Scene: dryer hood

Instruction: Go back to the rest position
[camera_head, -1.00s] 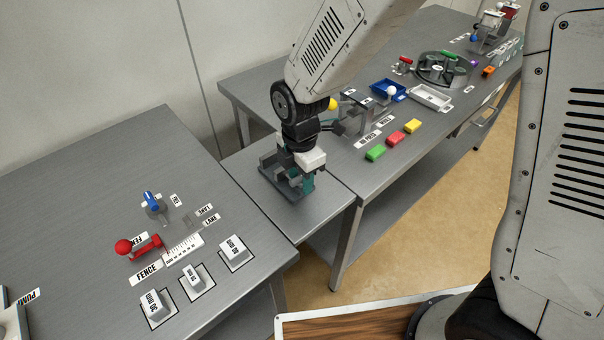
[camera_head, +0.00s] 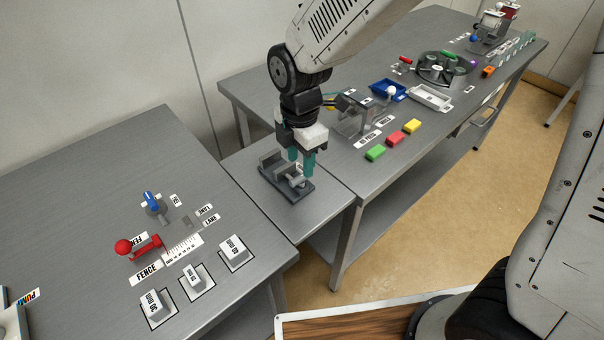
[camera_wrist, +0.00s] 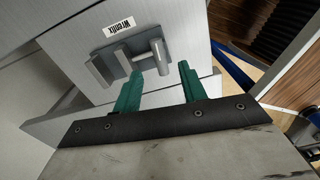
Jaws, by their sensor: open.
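My gripper (camera_head: 301,163) has two green fingers and hangs just above a grey fixture (camera_head: 272,183) on the small middle table. The fingers are apart and hold nothing. The wrist view shows my gripper (camera_wrist: 157,85) open, with the grey fixture (camera_wrist: 110,63) beyond the fingertips. In the head view my fingers hide part of the fixture.
The left table holds a red-knobbed lever (camera_head: 124,247), a blue-handled lever (camera_head: 152,200) and white labelled blocks (camera_head: 235,250).

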